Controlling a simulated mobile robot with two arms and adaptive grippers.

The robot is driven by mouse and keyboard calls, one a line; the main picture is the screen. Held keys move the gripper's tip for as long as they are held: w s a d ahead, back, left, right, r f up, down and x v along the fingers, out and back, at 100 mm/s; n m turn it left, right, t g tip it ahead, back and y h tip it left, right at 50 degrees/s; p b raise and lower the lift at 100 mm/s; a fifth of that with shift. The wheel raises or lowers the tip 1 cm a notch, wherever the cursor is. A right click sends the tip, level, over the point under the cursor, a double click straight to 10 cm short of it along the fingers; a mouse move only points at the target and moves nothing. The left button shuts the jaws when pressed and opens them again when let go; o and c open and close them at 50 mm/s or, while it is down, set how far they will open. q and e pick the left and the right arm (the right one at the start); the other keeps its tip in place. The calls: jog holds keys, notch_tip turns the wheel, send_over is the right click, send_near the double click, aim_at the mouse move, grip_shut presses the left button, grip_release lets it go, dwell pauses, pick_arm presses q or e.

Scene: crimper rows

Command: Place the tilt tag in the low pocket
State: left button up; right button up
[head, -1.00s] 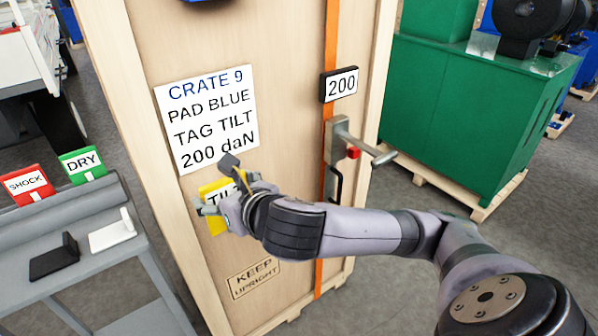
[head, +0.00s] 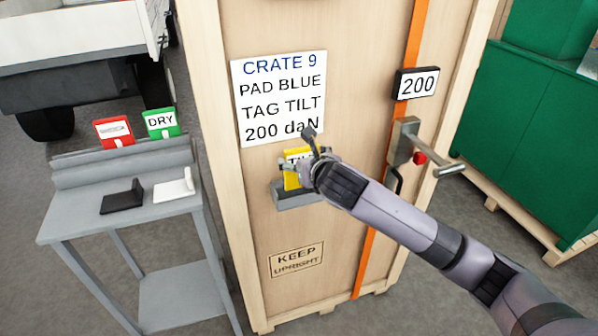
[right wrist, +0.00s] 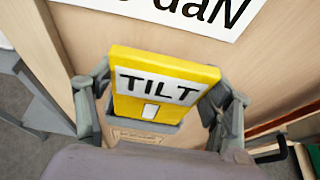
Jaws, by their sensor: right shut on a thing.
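The yellow tilt tag (head: 291,168) is upright in front of the crate's wooden face, below the white sign. My right gripper (head: 298,172) is shut on it, with one finger at each side edge in the right wrist view (right wrist: 158,100). The grey low pocket (head: 297,201) is fixed to the crate directly under the tag. In the right wrist view the tag's lower edge meets the pocket's grey; I cannot tell how far inside it sits. The gripper and wrist hide part of the tag in the head view. My left gripper is not in view.
The crate's sign (head: 282,98) reads pad blue, tag tilt, 200 daN. A lever handle (head: 433,163) juts out right of my arm, beside an orange strap (head: 413,70). A grey stand (head: 75,217) at left holds red (head: 114,131) and green DRY (head: 161,123) tags.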

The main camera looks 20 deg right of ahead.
jog(key=shift+w+a, duration=0.1)
jog(key=shift+w, duration=1)
notch_tip(320, 180, down, 6)
jog(key=shift+s+f+p, duration=0.1)
jog(key=shift+f+p, duration=0.15)
jog(key=shift+p, duration=0.25)
jog(key=shift+w+f, duration=0.25)
jog(key=shift+f, duration=0.05)
jog(key=o, duration=1.2)
jog(key=shift+f, duration=0.15)
jog(key=shift+c, duration=0.2)
